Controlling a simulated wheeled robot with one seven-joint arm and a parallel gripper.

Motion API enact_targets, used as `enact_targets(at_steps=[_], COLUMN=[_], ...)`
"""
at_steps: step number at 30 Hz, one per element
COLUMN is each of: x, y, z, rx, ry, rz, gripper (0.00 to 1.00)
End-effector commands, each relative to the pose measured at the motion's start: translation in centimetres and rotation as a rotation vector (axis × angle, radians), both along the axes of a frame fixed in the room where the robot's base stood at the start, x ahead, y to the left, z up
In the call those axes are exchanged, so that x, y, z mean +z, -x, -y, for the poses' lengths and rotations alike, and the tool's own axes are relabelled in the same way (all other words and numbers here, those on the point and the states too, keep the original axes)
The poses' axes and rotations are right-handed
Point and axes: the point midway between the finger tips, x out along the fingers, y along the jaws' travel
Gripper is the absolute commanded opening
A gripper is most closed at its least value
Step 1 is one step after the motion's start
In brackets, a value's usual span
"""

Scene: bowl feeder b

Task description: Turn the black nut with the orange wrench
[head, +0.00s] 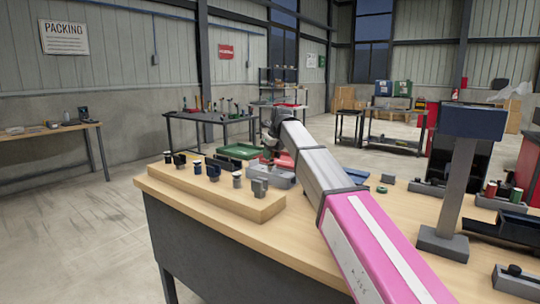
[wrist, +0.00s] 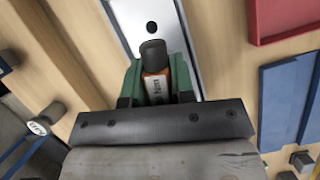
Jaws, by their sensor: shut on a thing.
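My gripper (wrist: 157,85) is shut on the orange wrench (wrist: 156,87), between green fingers in the wrist view. The wrench has a pale label, and its dark head (wrist: 153,52) points up the picture. It lies over a pale grey plate (wrist: 128,20). A small black round spot (wrist: 152,27) shows on the plate just beyond the wrench head, apart from it in the picture; I cannot tell whether it is the black nut or a hole. In the head view my gripper (head: 270,158) is low over a grey block (head: 283,180), and the wrench is hidden.
A wooden riser (head: 215,190) with several small holders stands left on the table. A green tray (head: 238,152) lies behind. A red tray (wrist: 290,18) and a blue tray (wrist: 285,100) lie right of the plate. A grey post (head: 457,190) stands at the right.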

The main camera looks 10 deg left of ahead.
Motion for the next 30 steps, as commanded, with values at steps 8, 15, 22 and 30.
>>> enact_targets(at_steps=[8, 15, 22, 30], x=[0.03, 0.03, 0.01, 0.03], y=[-0.06, -0.11, 0.03, 0.01], z=[0.03, 0.03, -0.03, -0.07], rx=[-0.011, 0.012, 0.112, 0.16], ry=[0.0, 0.001, 0.001, 0.0], rz=[0.001, 0.002, 0.001, 0.0], gripper=[0.0, 0.0, 0.0, 0.0])
